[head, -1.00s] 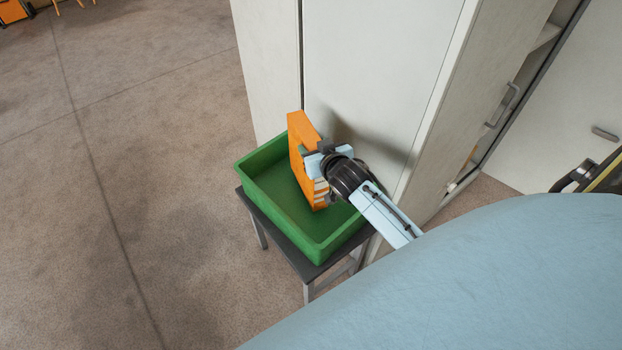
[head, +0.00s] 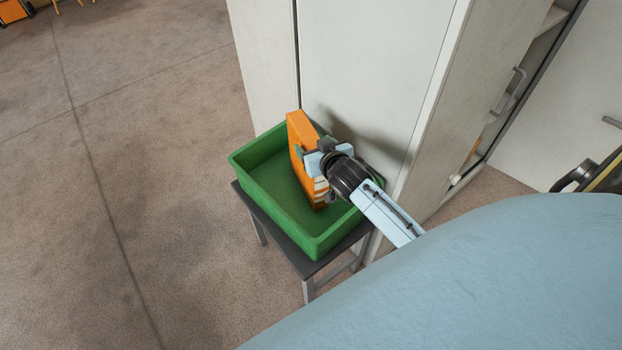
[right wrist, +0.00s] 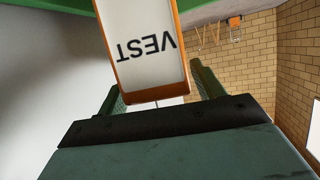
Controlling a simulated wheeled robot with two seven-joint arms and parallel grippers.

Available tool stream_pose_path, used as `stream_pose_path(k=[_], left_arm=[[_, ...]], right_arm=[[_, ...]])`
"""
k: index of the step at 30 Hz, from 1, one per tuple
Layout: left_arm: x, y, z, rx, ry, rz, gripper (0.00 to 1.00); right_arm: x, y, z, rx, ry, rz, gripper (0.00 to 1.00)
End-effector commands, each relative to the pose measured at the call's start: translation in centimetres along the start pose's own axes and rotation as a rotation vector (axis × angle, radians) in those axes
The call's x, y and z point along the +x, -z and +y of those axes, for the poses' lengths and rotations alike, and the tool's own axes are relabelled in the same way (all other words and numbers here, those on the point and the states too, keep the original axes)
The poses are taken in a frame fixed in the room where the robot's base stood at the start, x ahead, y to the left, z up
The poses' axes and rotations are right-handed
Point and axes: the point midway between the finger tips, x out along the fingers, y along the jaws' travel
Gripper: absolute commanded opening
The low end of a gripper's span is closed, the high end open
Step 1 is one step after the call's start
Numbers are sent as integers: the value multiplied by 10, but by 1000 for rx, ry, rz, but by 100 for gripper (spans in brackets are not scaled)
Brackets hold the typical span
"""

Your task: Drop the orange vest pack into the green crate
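The orange vest pack (head: 299,135) is held upright over the green crate (head: 262,198) in the head view. My right gripper (head: 318,163) is shut on the pack, with its arm coming in from the lower right. In the right wrist view the pack (right wrist: 150,45) shows a white label reading VEST, upside down, between the fingers (right wrist: 157,100). The crate looks empty where its floor shows; the pack and gripper hide its right part. I cannot tell whether the pack's lower end touches the crate floor. My left gripper is not in view.
The crate stands on a small dark-topped stool (head: 280,238). A tall pale cabinet (head: 375,75) rises close behind and to the right of it. The concrete floor (head: 130,170) on the left is clear. Orange items (head: 14,11) stand far off at the top left.

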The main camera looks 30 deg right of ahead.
Motion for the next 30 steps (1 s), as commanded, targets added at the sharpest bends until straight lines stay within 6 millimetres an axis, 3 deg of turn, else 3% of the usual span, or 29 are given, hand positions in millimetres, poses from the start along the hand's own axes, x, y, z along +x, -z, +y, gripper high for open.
stream_pose_path(k=[1, 14, 17, 30], left_arm=[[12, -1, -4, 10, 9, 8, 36], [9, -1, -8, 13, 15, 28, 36], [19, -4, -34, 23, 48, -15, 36], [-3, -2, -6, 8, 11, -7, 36]], right_arm=[[4, -11, 0, 0, 0, 0, 74], [-4, -12, 1, 1, 0, -5, 76], [-17, -12, 2, 2, -1, -5, 76], [-109, -11, 6, 10, 3, -3, 76]])
